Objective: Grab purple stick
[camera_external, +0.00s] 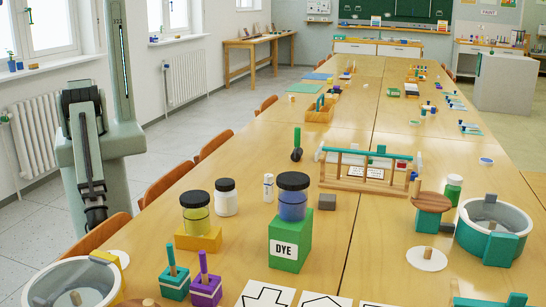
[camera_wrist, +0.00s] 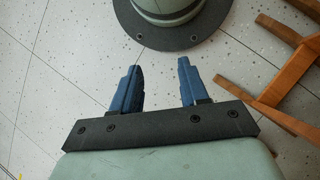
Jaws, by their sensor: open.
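The purple stick (camera_external: 204,263) stands upright in a purple block with a pale band (camera_external: 206,291), near the front edge of the table in the external view. A teal stick (camera_external: 171,257) stands in a similar teal block (camera_external: 174,283) just left of it. My gripper (camera_wrist: 160,66) shows in the wrist view with its two blue fingers apart and nothing between them. It is over the tiled floor, away from the sticks. The purple stick is not in the wrist view. My arm stands left of the table in the external view, where I cannot make out the fingertips.
Behind the sticks stand a yellow block (camera_external: 198,240) with a jar and a green DYE box (camera_external: 290,245) with a blue jar. A white round container (camera_external: 75,283) is at the front left. White cards (camera_external: 266,296) lie to the right. Wooden chairs (camera_external: 166,183) line the table's left side.

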